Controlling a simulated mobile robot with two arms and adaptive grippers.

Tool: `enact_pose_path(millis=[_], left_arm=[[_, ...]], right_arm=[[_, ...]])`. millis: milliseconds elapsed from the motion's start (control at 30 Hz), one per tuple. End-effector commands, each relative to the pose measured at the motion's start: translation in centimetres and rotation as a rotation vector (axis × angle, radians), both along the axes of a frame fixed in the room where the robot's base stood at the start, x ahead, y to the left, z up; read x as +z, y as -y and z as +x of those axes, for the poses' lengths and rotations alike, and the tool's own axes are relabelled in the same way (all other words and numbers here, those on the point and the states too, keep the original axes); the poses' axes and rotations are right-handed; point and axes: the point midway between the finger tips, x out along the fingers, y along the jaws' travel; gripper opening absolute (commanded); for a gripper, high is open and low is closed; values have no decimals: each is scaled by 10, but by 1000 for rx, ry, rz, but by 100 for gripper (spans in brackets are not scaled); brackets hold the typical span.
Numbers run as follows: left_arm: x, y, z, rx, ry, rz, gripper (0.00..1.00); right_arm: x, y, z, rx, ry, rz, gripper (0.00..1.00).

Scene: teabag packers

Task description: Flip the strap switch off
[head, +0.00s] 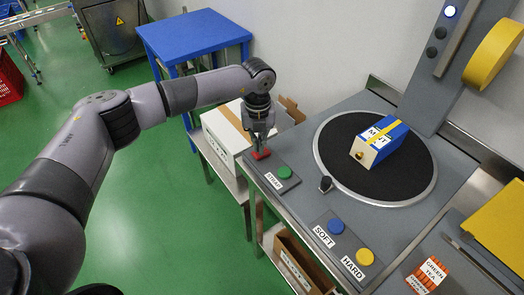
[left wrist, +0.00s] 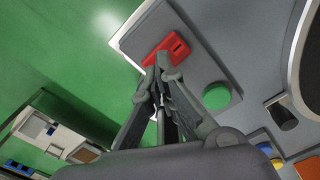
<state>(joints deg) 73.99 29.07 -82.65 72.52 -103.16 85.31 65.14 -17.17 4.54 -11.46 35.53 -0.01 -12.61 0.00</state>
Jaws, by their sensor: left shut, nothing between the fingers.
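The red strap switch (head: 262,154) sits on a grey plate at the near left end of the grey machine top, beside a green round button (head: 285,172) and a label that seems to read STRAP. My left gripper (head: 261,146) is shut and empty, pointing down right at the red switch. In the left wrist view the fingertips (left wrist: 157,66) overlap the lower edge of the red switch (left wrist: 168,47); I cannot tell if they touch it. The green button (left wrist: 217,96) is to the right of the fingers there. My right gripper is not in view.
A black turntable (head: 385,185) carries a blue, white and yellow MINT box (head: 368,150). A small black knob (head: 325,184) stands at its near left. Blue (head: 336,226) and yellow (head: 364,256) buttons lie nearer. A white carton (head: 222,132) stands left of the gripper.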

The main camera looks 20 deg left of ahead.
Motion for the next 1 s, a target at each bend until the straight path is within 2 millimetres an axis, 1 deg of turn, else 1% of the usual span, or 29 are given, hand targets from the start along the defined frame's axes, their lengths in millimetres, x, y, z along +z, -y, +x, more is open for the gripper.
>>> enact_pose_path(millis=[1000], left_arm=[[-16, 0, 0, 0, 0, 0, 0]], right_arm=[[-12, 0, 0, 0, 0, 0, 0]])
